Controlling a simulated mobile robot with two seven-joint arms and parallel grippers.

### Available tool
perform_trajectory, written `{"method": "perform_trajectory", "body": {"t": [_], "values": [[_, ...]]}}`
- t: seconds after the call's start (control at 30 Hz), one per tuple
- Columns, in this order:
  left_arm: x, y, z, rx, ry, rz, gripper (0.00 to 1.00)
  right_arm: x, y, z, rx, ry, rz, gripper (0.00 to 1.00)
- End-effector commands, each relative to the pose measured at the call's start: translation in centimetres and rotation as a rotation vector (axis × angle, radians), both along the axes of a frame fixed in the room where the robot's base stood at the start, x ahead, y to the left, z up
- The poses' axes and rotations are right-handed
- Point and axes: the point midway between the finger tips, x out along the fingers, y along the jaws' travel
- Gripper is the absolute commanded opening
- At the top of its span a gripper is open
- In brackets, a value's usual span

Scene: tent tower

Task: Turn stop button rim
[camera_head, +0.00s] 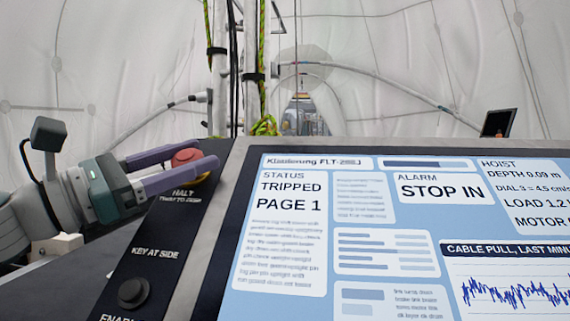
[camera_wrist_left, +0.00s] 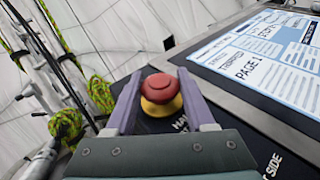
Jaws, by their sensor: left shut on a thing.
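The red stop button (camera_head: 186,156) sits on a yellow base at the top of the dark panel strip, above the word HALT. It also shows in the left wrist view (camera_wrist_left: 160,88), with the yellow base (camera_wrist_left: 161,107) under it. My left gripper (camera_head: 199,165) has its two purple fingers on either side of the red rim, shut on it. In the left wrist view the fingers (camera_wrist_left: 160,98) flank the button. Part of the yellow base is hidden by the near finger in the head view. My right gripper is not in view.
A large display (camera_head: 380,230) reading TRIPPED and STOP IN fills the right, beside the panel strip. A black round knob (camera_head: 133,292) sits lower on the strip. White poles with green and yellow rope (camera_head: 264,126) stand behind. A small dark screen (camera_head: 498,123) is at the far right.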

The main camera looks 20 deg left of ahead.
Motion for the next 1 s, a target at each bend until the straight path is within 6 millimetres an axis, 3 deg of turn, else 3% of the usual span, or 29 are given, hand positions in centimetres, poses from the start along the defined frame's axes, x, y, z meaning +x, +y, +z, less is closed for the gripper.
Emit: {"method": "perform_trajectory", "body": {"t": [0.67, 0.7, 0.93, 1.0], "values": [[0.04, 0.01, -0.14, 0.043, 0.013, -0.062, 0.00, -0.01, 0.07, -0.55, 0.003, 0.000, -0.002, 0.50], [0.04, 0.01, -0.14, 0.043, 0.013, -0.062, 0.56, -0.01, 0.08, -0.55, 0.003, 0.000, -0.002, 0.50], [0.02, 0.00, -0.09, 0.042, 0.013, -0.062, 0.82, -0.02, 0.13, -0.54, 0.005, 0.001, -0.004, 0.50], [0.02, -0.01, -0.08, 0.043, 0.011, -0.063, 0.84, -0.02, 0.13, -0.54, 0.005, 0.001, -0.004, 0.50]]}}
